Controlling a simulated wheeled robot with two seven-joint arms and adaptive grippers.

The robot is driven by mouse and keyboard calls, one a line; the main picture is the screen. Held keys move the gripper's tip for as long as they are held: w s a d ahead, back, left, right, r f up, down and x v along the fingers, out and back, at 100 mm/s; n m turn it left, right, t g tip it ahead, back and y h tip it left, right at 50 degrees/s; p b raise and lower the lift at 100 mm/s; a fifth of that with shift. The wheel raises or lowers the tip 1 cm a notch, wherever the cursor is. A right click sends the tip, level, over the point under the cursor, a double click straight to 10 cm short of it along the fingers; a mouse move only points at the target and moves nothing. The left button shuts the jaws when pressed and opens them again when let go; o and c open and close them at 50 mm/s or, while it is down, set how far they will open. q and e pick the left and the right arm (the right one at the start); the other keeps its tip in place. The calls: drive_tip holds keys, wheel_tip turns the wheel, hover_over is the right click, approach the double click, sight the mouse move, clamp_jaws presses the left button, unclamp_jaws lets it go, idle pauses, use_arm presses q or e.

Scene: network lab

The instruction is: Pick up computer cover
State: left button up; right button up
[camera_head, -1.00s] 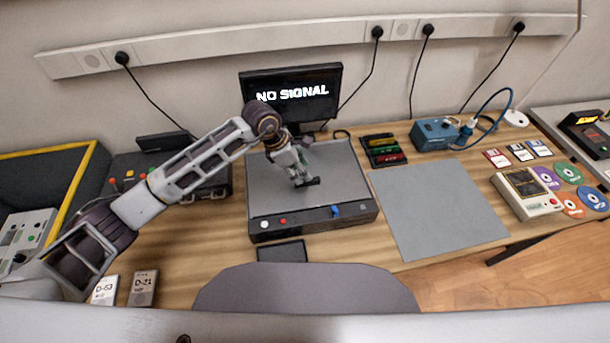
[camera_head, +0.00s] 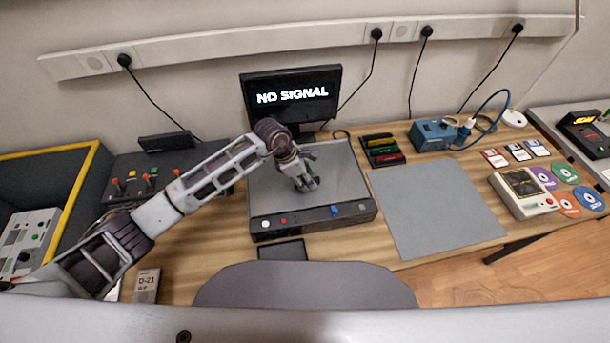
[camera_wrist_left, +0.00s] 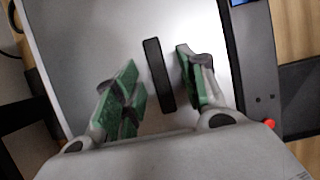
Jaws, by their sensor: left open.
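The computer cover (camera_head: 265,187) is a flat grey panel on top of the computer, in the middle of the desk. Its black bar handle (camera_wrist_left: 158,75) shows in the left wrist view and is mostly hidden by the gripper in the head view. My left gripper (camera_head: 306,184) is over the cover at the handle. In the left wrist view my left gripper (camera_wrist_left: 156,62) is open, with one green-padded finger on each side of the handle, and a gap shows on both sides. My right gripper is not in view.
The computer's black front (camera_head: 314,219) has coloured buttons. A monitor (camera_head: 291,95) reading NO SIGNAL stands behind it. A bare grey mat (camera_head: 437,208) lies to the right. A black slab (camera_head: 281,250) lies in front, and a chair back (camera_head: 305,287) stands at the desk edge.

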use_arm(q)
clamp_jaws()
drive_tip(key=shift+r, duration=0.1)
idle(0.4)
drive_tip(key=shift+r, duration=0.7)
wheel_tip(320, 180, up, 8)
drive_tip(key=b, duration=0.1)
drive_tip(key=shift+r+b, duration=0.25)
drive_tip(key=shift+b, duration=0.15)
